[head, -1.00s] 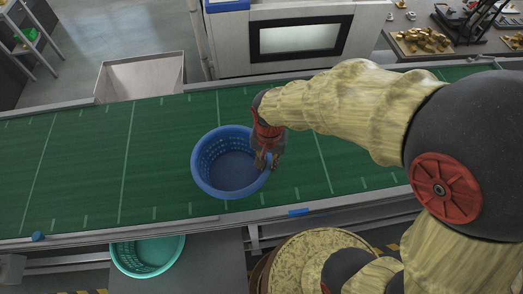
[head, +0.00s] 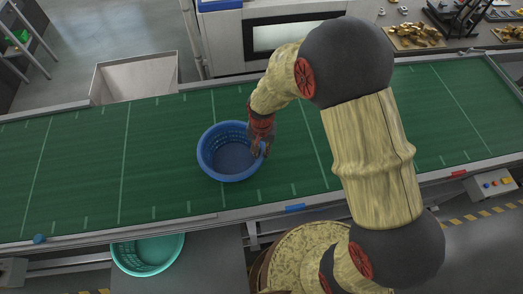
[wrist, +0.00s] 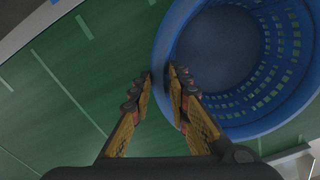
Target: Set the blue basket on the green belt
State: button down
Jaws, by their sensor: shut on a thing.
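The blue basket (head: 229,151) is upright and empty, over the middle of the green belt (head: 90,170). In the head view it appears to rest on the belt, but I cannot tell whether its base touches. My gripper (head: 260,149) is at the basket's right rim, its fingers pointing down. In the wrist view my gripper (wrist: 160,78) has one finger on each side of the rim of the basket (wrist: 243,117), shut on it. The belt (wrist: 60,110) shows beneath, to the left.
A teal basket (head: 147,254) sits below the belt's front edge. A pale open bin (head: 136,79) stands behind the belt. A back bench holds a tray of brass parts (head: 414,36). The belt is bare on both sides of the blue basket.

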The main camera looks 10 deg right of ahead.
jog(key=shift+f, duration=0.25)
jog(key=c, duration=1.8)
grip_release()
jog(key=shift+f, duration=0.1)
jog(key=shift+o, duration=0.6)
